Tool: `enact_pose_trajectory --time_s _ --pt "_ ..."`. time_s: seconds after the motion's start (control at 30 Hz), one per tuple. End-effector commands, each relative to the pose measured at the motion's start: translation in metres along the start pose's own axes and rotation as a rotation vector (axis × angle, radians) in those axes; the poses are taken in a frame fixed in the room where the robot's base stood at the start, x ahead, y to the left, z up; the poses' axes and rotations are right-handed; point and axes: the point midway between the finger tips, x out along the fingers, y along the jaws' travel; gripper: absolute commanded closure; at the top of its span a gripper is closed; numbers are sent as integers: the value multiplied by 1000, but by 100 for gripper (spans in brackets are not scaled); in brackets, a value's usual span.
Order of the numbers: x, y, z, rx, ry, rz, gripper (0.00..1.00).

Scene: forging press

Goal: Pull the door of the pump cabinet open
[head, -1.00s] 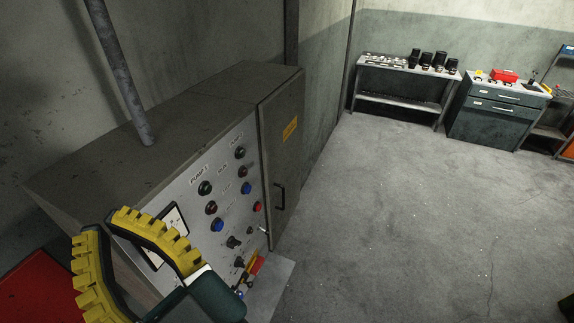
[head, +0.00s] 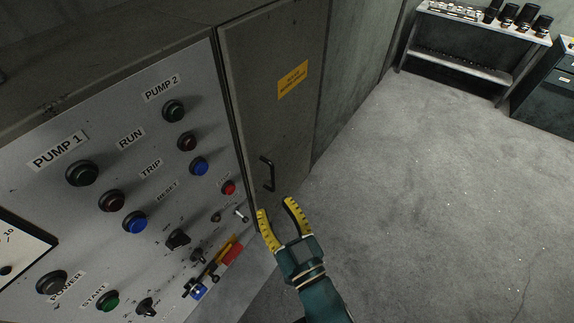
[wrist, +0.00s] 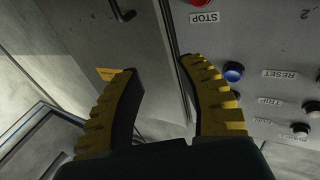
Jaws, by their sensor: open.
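The pump cabinet's door (head: 281,110) is a grey panel to the right of the control panel, with a yellow label on it. It looks shut. Its black bar handle (head: 267,174) stands upright low on the door. My gripper (head: 277,207) is open and empty, just below the handle in the head view and apart from it. In the wrist view my gripper (wrist: 160,65) has its yellow fingers spread before the cabinet front. The handle (wrist: 122,10) shows at the top of that view, beyond the left fingertip and not between the fingers.
The control panel (head: 140,250) with knobs, buttons and a small lever (head: 241,216) is close on the left. Coloured tools (head: 222,258) sit at its lower edge. The floor (head: 440,200) to the right is clear. A shelf bench (head: 480,60) stands far back.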

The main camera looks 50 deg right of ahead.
Motion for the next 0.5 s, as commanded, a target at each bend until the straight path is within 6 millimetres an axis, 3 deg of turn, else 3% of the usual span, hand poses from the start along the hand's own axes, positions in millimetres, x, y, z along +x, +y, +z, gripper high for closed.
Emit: enact_pose_trajectory --time_s 0.03,0.1,0.27,0.5 --pt "-16 16 50 -9 -56 33 61" --pt "-31 32 77 -13 -97 67 61" --pt "-32 43 81 -15 -107 91 61" --pt "13 46 81 -15 -105 90 61"
